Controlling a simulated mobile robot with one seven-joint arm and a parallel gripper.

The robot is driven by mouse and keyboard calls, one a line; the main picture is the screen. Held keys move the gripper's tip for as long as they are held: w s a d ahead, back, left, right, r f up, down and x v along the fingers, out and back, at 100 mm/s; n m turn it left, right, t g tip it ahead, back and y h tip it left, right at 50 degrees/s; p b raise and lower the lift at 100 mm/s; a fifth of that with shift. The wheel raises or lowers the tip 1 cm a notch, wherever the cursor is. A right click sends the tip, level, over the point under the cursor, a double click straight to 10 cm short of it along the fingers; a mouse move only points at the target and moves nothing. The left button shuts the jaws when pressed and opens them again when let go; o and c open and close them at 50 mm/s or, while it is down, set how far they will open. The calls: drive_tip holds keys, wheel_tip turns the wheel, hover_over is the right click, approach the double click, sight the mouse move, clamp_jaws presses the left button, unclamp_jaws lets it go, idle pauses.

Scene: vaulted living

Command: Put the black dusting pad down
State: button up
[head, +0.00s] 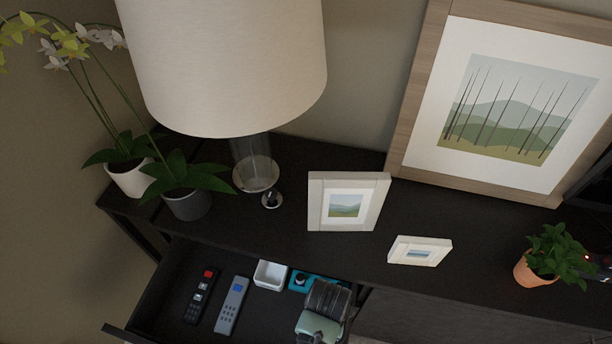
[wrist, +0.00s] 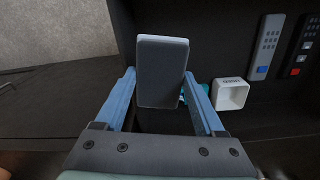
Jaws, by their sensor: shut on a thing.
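The black dusting pad (wrist: 162,75), a dark block with a pale top edge, stands between the two blue fingers of my gripper (wrist: 158,92) in the wrist view. My gripper is shut on it. In the head view my gripper's body (head: 318,325) is over the right part of an open drawer (head: 165,318); the pad cannot be made out there, hidden by my arm. I cannot tell whether the pad touches the drawer floor.
The drawer holds a black remote (head: 201,293), a grey remote (head: 232,305), a small white box (head: 270,274) and a teal item (head: 301,280) close to my gripper. Above, the cabinet top carries a lamp (head: 230,70), small frames (head: 348,203) and plants (head: 540,262).

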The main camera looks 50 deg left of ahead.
drive_tip(key=s+a+f+b, duration=0.1)
drive_tip(key=a+f+b, duration=0.1)
drive_tip(key=f, duration=0.3)
drive_tip(key=s+a+f+n+b, duration=0.1)
drive_tip(key=s+a+f+b, duration=0.1)
drive_tip(key=f, duration=0.3)
drive_tip(key=s+a+f+n+b, duration=0.1)
drive_tip(key=f+b, duration=0.3)
drive_tip(key=f, duration=0.1)
drive_tip(key=shift+s+a+f, duration=0.15)
drive_tip(key=shift+a+f, duration=0.25)
drive_tip(key=shift+f+b, duration=0.15)
drive_tip(key=shift+b, duration=0.15)
drive_tip(key=o, duration=1.4)
wheel_tip(320, 180, up, 12)
drive_tip(key=p, duration=0.4)
drive_tip(key=shift+r, duration=0.2)
